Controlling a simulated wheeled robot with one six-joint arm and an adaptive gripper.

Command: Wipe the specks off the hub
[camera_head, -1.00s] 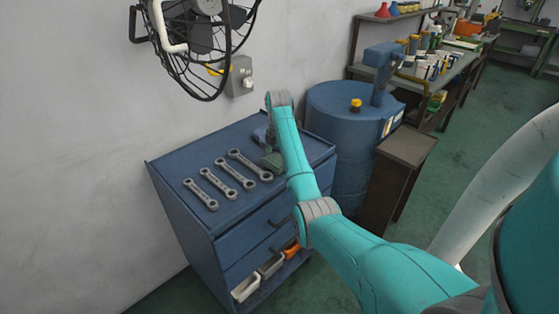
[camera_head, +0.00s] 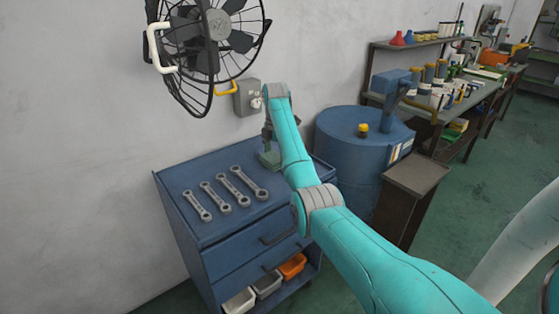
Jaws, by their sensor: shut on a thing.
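My gripper (camera_head: 268,148) points down over the back right of the blue cabinet top, below and to the right of the fan. It is partly hidden by my teal arm. It is shut on a small grey-green block (camera_head: 269,159), at or just above the cabinet top; I cannot tell whether they touch.
Several wrenches lie on the blue cabinet (camera_head: 225,228). A blue drum (camera_head: 345,150) and a brown stand (camera_head: 415,178) are to the right. The fan's wire guard (camera_head: 190,98) juts out.

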